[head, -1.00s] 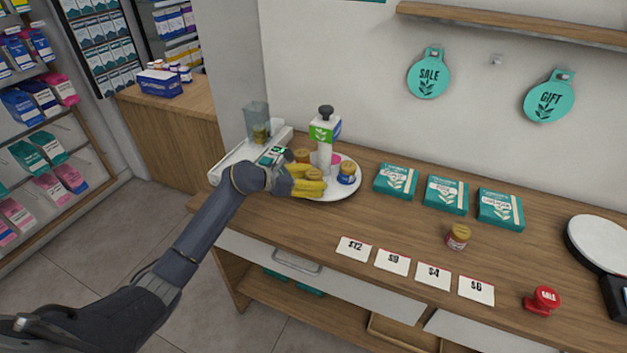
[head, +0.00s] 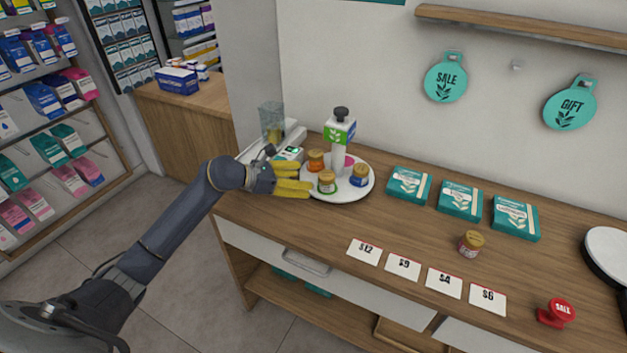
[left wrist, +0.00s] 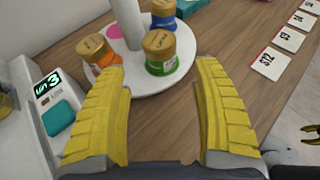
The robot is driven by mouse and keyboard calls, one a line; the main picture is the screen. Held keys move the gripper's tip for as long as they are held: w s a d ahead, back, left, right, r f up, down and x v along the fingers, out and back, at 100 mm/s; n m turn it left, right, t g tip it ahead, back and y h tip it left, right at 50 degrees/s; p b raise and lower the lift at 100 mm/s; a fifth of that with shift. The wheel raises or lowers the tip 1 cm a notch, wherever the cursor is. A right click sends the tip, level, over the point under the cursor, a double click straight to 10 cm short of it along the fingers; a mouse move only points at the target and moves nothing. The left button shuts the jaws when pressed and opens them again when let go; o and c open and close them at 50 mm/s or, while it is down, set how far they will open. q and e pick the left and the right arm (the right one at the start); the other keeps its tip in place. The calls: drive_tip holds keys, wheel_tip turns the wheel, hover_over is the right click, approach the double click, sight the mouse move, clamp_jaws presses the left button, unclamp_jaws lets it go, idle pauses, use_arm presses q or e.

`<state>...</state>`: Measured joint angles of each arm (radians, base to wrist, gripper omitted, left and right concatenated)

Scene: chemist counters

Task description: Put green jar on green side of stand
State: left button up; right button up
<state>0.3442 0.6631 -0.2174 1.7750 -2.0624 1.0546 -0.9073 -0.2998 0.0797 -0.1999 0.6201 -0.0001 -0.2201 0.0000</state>
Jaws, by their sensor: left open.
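The green jar (head: 327,183), gold-lidded, stands upright on the front left part of the round white stand (head: 343,195). It also shows in the left wrist view (left wrist: 161,53). Any coloured patch under it is hidden. An orange jar (head: 316,160) and a blue jar (head: 359,176) are also on the stand, with a bare pink patch (head: 349,160) at the back. My left gripper (head: 308,182) is open and empty, just left of the green jar; its yellow fingers are apart from the jar in the wrist view. A yellow-tipped piece (left wrist: 312,132), seemingly my right gripper, is cut off at the wrist view's edge.
A post with a green-faced sign (head: 339,131) rises from the stand. A white device with a display (head: 290,153) is behind my left gripper. Teal boxes (head: 460,200), price cards (head: 403,266), another gold-lidded jar (head: 471,244) and a red stamp (head: 557,312) are to the right.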

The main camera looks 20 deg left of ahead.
use_arm(q)
drive_tip(key=shift+v, duration=1.5)
